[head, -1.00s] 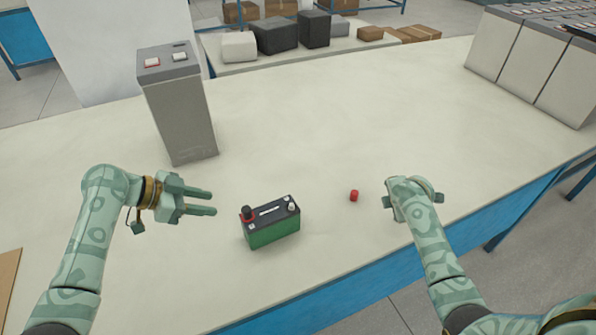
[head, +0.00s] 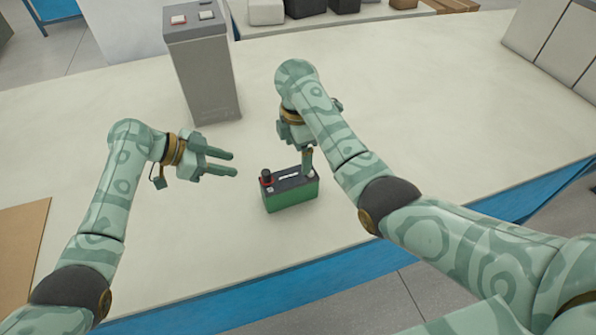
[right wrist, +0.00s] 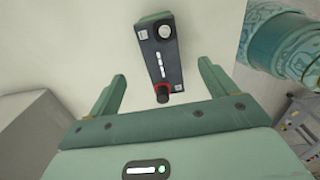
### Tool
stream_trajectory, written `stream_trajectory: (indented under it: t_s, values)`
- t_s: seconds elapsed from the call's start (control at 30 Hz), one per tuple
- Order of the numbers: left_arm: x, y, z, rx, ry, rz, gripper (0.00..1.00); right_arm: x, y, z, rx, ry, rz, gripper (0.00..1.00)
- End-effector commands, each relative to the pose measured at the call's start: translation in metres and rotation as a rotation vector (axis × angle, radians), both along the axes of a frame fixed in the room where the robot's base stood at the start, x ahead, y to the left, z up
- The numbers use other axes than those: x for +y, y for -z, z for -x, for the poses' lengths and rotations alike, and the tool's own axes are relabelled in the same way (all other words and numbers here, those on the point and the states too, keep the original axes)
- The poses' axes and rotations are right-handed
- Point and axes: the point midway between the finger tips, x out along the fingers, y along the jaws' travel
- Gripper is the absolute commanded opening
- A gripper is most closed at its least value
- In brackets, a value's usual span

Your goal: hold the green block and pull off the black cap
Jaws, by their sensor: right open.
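The green block (head: 292,194) is a battery with a green body and dark top, upright on the table. The black cap (head: 265,173) sits over a red ring at the top's left end; a pale post is at the other end. In the right wrist view the block shows at the top, its black cap (right wrist: 163,95) nearest my palm. My right gripper (right wrist: 161,70) is open, fingers on either side of the block and apart from it. In the head view one right finger (head: 307,161) shows over the block's right half. My left gripper (head: 234,163) is open and empty, left of the block.
A tall grey case (head: 205,75) stands behind the block and shows at the left of the right wrist view (right wrist: 32,128). A brown board (head: 18,245) lies at the table's left. More grey cases (head: 560,35) stand back right. The table's front edge is near the block.

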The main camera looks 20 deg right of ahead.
Motion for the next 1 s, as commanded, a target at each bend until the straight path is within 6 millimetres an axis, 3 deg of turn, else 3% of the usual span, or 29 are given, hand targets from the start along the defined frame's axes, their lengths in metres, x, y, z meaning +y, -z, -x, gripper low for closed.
stream_trajectory:
  t_s: [0.2,0.43,0.7,1.0]
  values:
    - [0.0,0.0,0.0,0.0,0.0,0.0,0.36,-0.002,0.054,0.001,0.004,0.001,0.004,0.85]
    - [0.0,0.0,0.0,0.0,0.0,0.0,0.36,-0.001,0.103,0.001,0.002,0.0,0.003,0.85]
    - [0.0,0.0,0.0,0.0,0.0,0.0,0.36,0.0,0.123,0.0,0.0,0.0,0.0,0.85]
    - [0.0,0.0,0.0,0.0,0.0,0.0,0.36,-0.001,0.126,0.0,-0.002,0.0,0.0,0.85]
